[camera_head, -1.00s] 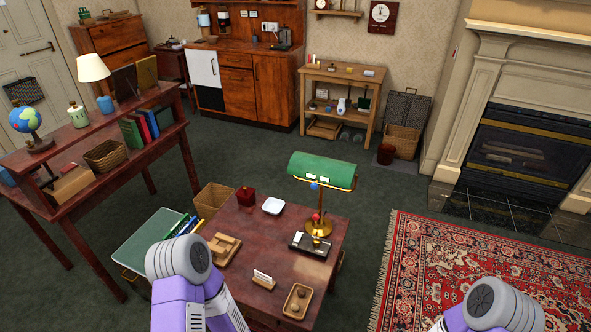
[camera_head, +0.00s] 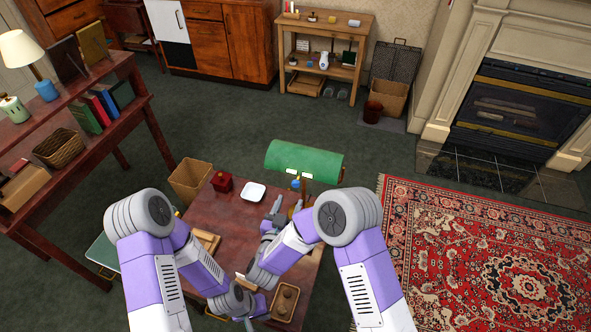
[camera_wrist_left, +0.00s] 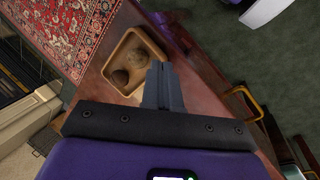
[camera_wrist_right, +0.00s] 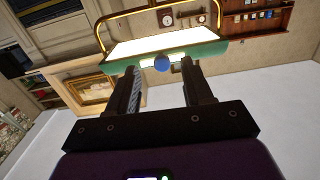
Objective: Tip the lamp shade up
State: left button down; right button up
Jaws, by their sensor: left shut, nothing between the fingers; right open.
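The desk lamp's green shade (camera_head: 300,160) lies beyond my right gripper (camera_head: 285,205) in the head view. A blue knob (camera_head: 296,183) shows at the shade's near edge. My right gripper is open. In the right wrist view the blue knob (camera_wrist_right: 162,63) appears between or just beyond the fingertips, with the shade's glowing underside (camera_wrist_right: 165,43) behind it; I cannot tell whether they touch. The lamp's base is hidden behind my right arm. My left gripper (camera_head: 246,322) is shut and empty, low at the desk's near side. The left wrist view shows its closed fingers (camera_wrist_left: 160,68).
A bookshelf (camera_head: 75,155) stands left. Open carpet (camera_head: 220,115) lies beyond the desk.

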aim_at(295, 186)
jog(key=shift+h, duration=0.4)
jog(key=x, duration=0.2)
jog(key=r+x, duration=0.1)
jog(key=x, duration=0.4)
jog(key=shift+w+r, duration=0.2)
jog(key=shift+r, duration=0.1)
jog(key=shift+c, duration=0.5)
grip_shut()
